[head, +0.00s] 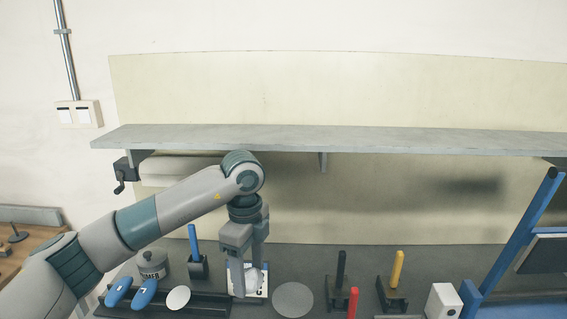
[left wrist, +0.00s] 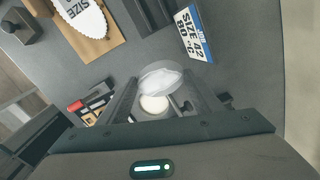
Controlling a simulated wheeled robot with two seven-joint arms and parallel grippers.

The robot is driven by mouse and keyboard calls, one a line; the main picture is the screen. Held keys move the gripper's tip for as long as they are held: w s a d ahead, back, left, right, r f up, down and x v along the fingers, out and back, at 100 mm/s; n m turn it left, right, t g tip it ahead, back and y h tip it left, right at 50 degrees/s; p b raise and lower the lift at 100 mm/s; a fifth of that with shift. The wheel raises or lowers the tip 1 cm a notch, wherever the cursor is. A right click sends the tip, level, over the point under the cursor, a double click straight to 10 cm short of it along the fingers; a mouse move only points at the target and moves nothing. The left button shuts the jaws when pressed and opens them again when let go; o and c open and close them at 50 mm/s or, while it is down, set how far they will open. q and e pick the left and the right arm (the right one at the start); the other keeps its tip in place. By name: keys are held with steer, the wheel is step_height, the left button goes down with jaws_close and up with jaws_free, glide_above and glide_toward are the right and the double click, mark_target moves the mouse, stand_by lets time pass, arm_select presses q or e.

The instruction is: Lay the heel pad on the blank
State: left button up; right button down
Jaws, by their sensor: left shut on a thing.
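My left gripper (head: 243,292) reaches down over the dark bench in the head view. In the left wrist view its two fingers (left wrist: 160,98) close on a pale, rounded, translucent-looking piece, apparently the heel pad (left wrist: 163,76). A cream disc (left wrist: 154,104) shows just below that piece, between the fingers; whether the two touch is unclear. A white insole shape marked SIZE (left wrist: 86,16), which may be the blank, lies on a brown board at the upper left of the wrist view, apart from the gripper. I cannot identify it in the head view. My right gripper is out of view.
A size card (left wrist: 192,36) stands near the gripper. Blue forms (head: 145,294), a white oval (head: 178,298) and a grey pot (head: 152,264) are left; a grey disc (head: 293,300) is right. Upright blue (head: 193,241), black (head: 341,267) and yellow (head: 397,268) handles and a shelf (head: 330,139) limit room.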

arm_select(q)
steer(key=m, duration=0.2)
steer(key=a+m, duration=0.1)
steer(key=m, duration=0.1)
steer(key=s+m, duration=0.1)
steer(key=m, duration=0.1)
steer(key=shift+s+a, duration=0.1)
steer(key=shift+a, duration=0.25)
steer(key=s+a+n, duration=0.5)
steer(key=n, duration=0.9)
steer(key=s+a+f+n, duration=0.1)
steer(key=s+a+n, duration=0.4)
steer(key=n, duration=0.9)
steer(key=shift+s+a, duration=0.2)
steer(key=shift+s, duration=0.15)
steer(key=shift+d, duration=0.1)
